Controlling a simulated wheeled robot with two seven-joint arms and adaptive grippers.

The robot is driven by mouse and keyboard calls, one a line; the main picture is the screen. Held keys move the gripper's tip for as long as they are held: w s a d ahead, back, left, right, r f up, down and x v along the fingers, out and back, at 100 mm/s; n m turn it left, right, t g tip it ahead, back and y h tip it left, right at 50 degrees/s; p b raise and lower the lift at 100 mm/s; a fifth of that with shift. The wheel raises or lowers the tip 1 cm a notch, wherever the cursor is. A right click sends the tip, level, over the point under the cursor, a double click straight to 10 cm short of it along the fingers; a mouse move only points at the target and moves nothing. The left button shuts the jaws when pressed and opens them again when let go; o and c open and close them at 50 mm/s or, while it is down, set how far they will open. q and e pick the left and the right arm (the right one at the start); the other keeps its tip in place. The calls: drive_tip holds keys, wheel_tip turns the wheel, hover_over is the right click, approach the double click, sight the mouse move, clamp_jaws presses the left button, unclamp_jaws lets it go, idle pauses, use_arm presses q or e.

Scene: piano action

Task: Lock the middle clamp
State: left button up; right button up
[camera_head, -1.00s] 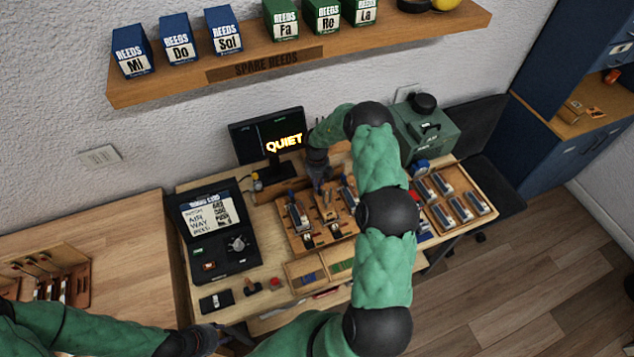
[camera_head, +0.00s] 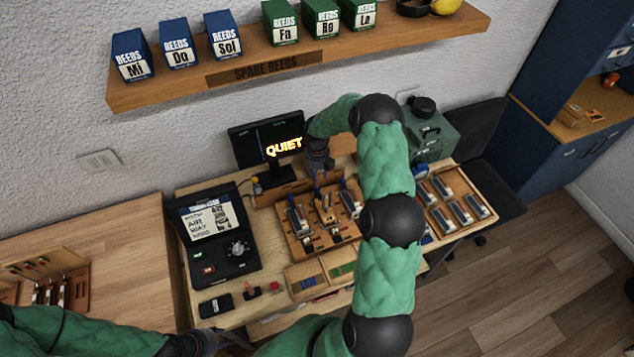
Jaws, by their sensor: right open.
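A wooden fixture board (camera_head: 290,248) lies on the workbench with three metal clamps side by side. The middle clamp (camera_head: 326,212) stands between the left clamp (camera_head: 297,218) and the right clamp (camera_head: 350,200). Its small details, including whether its lever is locked, are too small to tell. My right gripper (camera_head: 319,172) is open, pointing down just behind and above the middle clamp, with no object visible in it. My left gripper (camera_head: 232,340) is low at the bottom edge, by the bench's front, and its fingers are hard to make out.
A black case (camera_head: 215,240) with a screen stands left of the board. A monitor (camera_head: 268,145) reading QUIET is behind it. A tray of parts (camera_head: 455,205) lies right, partly behind my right arm. A shelf (camera_head: 300,65) with reed boxes hangs above.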

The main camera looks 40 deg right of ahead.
wheel_tip(320, 180, up, 6)
idle(0.4)
drive_tip(key=shift+r, duration=0.1)
